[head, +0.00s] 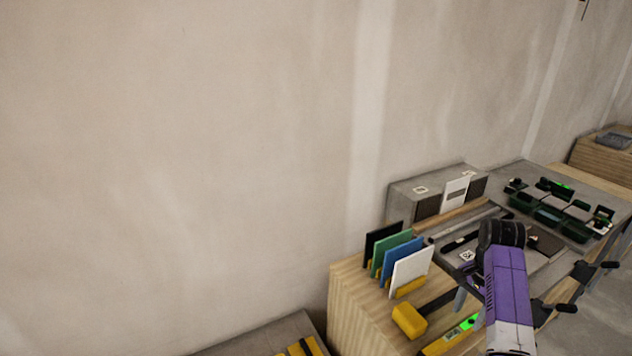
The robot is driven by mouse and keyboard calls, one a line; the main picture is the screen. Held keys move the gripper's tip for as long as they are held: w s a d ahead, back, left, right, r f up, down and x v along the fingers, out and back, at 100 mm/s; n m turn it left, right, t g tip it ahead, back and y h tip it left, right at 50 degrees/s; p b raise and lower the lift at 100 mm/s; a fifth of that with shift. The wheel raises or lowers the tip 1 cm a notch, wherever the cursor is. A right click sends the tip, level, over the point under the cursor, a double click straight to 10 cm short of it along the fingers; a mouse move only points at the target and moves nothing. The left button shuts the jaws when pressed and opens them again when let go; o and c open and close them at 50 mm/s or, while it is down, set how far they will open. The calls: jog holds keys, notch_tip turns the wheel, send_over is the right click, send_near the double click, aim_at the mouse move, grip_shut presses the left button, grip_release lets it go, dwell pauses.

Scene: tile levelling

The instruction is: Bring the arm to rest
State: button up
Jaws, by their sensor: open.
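My arm (506,290), purple with a black rounded joint, reaches up from the lower right over the workbench (345,310). Nothing held by the arm shows in this view.
A rack of upright black, green, blue and white panels (409,272) stands at the bench's left. A yellow block-headed tool (409,320) and yellow level (437,347) lie nearer. A grey box (405,201) and dark green bins (548,215) stand behind. The plain wall fills the left.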

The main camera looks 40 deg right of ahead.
jog(key=w+d+r+n+t+h, duration=0.4)
jog(key=w+d+h, duration=0.2)
jog(key=w+d, duration=0.1)
jog(key=w+a+n+t+h+b, duration=0.35)
jog(key=a+n+t, duration=0.3)
jog(key=a, duration=1.25)
jog(key=s+a+r+n+t+y+b, duration=0.15)
jog(key=s+a, duration=0.25)
jog(key=a, duration=0.4)
jog(key=s+a+r+n+t+y, duration=0.1)
jog(key=s+a+n+t, duration=0.2)
jog(key=a, duration=0.5)
jog(key=s+a+r+n+t+y+b, duration=0.1)
jog(key=s+a+r+n+t+y, duration=0.1)
jog(key=s+a, duration=0.35)
jog(key=s+a+f+n+g+y+b, duration=0.1)
jog(key=s+a+f+n+g+y, duration=0.1)
jog(key=s+a+y, duration=0.3)
jog(key=s+a+f+n, duration=0.1)
jog(key=s+a, duration=0.3)
jog(key=a, duration=0.1)
jog(key=shift+s+n, duration=0.15)
jog(key=shift+n, duration=0.15)
